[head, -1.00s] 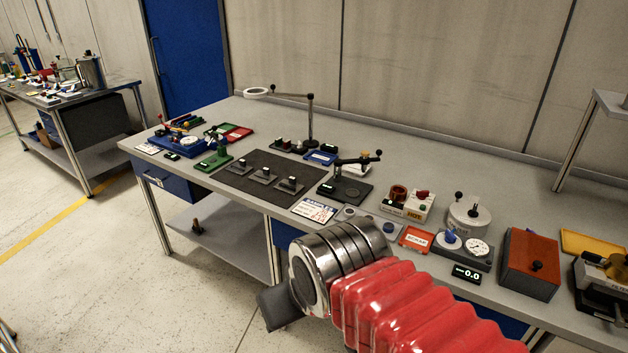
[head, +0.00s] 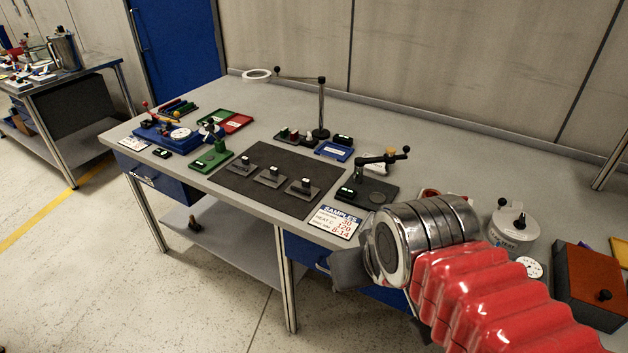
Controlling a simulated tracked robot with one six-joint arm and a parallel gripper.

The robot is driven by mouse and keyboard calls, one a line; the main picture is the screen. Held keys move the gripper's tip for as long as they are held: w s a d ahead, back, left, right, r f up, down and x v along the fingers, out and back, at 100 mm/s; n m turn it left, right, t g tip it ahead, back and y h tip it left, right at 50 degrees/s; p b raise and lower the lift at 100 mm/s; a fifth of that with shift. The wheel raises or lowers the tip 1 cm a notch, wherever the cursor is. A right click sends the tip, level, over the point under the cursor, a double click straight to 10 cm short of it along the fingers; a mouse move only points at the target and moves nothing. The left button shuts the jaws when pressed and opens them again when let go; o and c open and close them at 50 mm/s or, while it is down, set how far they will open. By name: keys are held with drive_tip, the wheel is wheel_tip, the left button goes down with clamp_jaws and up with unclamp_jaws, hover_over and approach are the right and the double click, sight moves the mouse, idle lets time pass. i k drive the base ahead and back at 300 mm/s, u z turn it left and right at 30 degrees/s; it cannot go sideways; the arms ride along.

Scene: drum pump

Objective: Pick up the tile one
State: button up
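Several small dark grey tiles with upright black knobs stand in a row on a dark mat (head: 240,183) on the grey workbench. I see a left tile (head: 243,165), a middle tile (head: 270,178) and a right tile (head: 303,190). Their number marks are too small to read, so I cannot tell which is tile one. My gripper (head: 352,277) shows only as a dark part beyond the silver wrist, at the bench's front edge, right of and in front of the mat. Its fingers are mostly hidden, and it is apart from the tiles.
A SAMPLES card (head: 335,221) lies right of the mat. A green stand (head: 210,158) is left of it, a black press with a lever (head: 368,188) to the right. A magnifier post (head: 321,110) stands behind. A white lidded pot (head: 513,222) and an orange-topped box (head: 592,285) are farther right.

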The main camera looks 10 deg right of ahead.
sight(304, 190)
drive_tip(key=u, duration=0.3)
drive_tip(key=i, duration=1.1)
drive_tip(key=u, duration=0.6)
